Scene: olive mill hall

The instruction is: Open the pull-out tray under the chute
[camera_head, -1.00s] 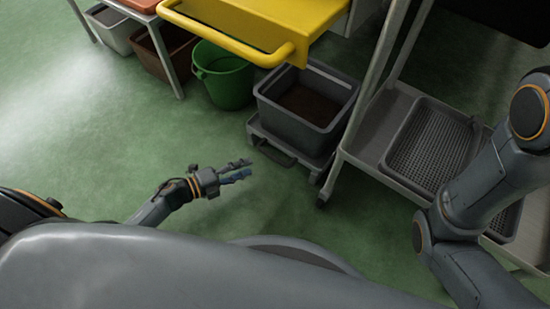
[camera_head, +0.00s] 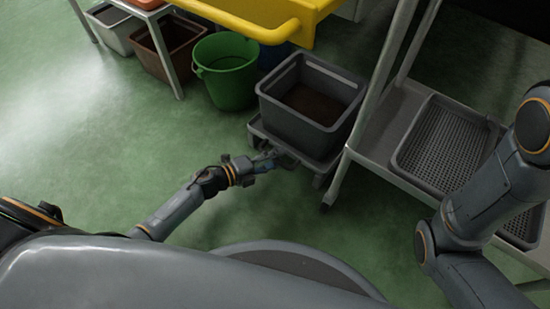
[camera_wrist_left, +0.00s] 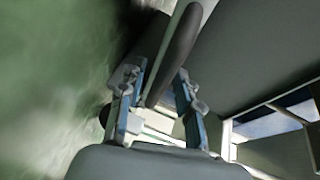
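The pull-out tray (camera_head: 258,131) is a low grey platform under the yellow chute (camera_head: 262,24), with a grey bin (camera_head: 300,128) on it. My left gripper (camera_head: 276,160) is at the tray's front edge and covers most of its handle in the head view. In the left wrist view, the dark handle bar (camera_wrist_left: 173,52) runs between the two spread fingers of my left gripper (camera_wrist_left: 160,98). The fingers look apart from the bar, with a gap at the right finger; contact on the left is unclear. My right arm shows at the right, but its gripper is out of view.
A green bucket (camera_head: 228,72) stands left of the tray, with a brown bin (camera_head: 163,62) further left. A metal rack (camera_head: 368,150) with a perforated grey tray (camera_head: 440,150) stands close on the right. Green floor in front of the tray is open.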

